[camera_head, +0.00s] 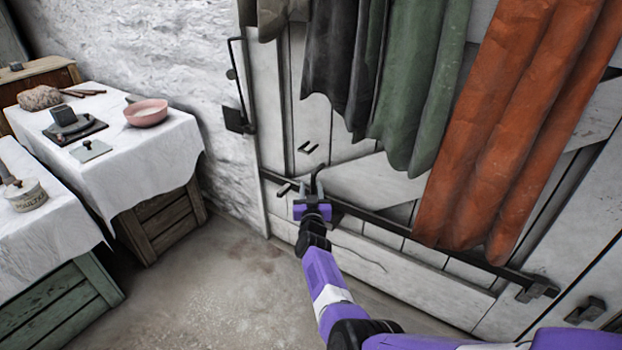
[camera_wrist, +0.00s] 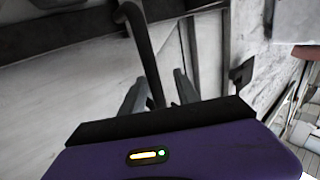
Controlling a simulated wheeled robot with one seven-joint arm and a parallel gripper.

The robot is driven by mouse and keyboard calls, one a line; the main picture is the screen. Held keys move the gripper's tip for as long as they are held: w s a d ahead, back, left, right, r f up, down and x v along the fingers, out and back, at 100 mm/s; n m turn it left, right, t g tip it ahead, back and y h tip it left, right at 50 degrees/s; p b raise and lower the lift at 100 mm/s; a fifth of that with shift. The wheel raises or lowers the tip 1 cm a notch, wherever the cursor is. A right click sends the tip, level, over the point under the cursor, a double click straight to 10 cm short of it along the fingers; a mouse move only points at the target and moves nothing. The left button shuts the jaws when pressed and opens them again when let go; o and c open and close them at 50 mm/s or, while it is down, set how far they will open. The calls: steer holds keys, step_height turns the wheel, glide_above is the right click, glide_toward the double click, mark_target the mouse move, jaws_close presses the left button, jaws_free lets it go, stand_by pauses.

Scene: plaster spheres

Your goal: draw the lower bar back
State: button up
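The lower bar (camera_head: 385,222) is a long dark metal bar running across the foot of the pale plank door (camera_head: 345,180). A dark bent handle (camera_head: 317,181) stands up near its left end; it also shows in the wrist view (camera_wrist: 142,45). My gripper (camera_head: 311,197) is at this handle, low against the door. In the wrist view my two grey fingers (camera_wrist: 160,88) are apart with the handle running down between them. The handle's lower end is hidden behind my gripper body.
Dark, green and orange cloths (camera_head: 515,130) hang over the door's upper part. A black latch (camera_head: 238,118) is on the left post. A bracket (camera_head: 537,290) sits at the bar's right end. Cloth-covered crates (camera_head: 150,165) stand left; the floor (camera_head: 215,290) between is clear.

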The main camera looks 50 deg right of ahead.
steer(key=p+v, duration=0.1)
steer(key=v, duration=0.3)
steer(key=shift+p, duration=0.4)
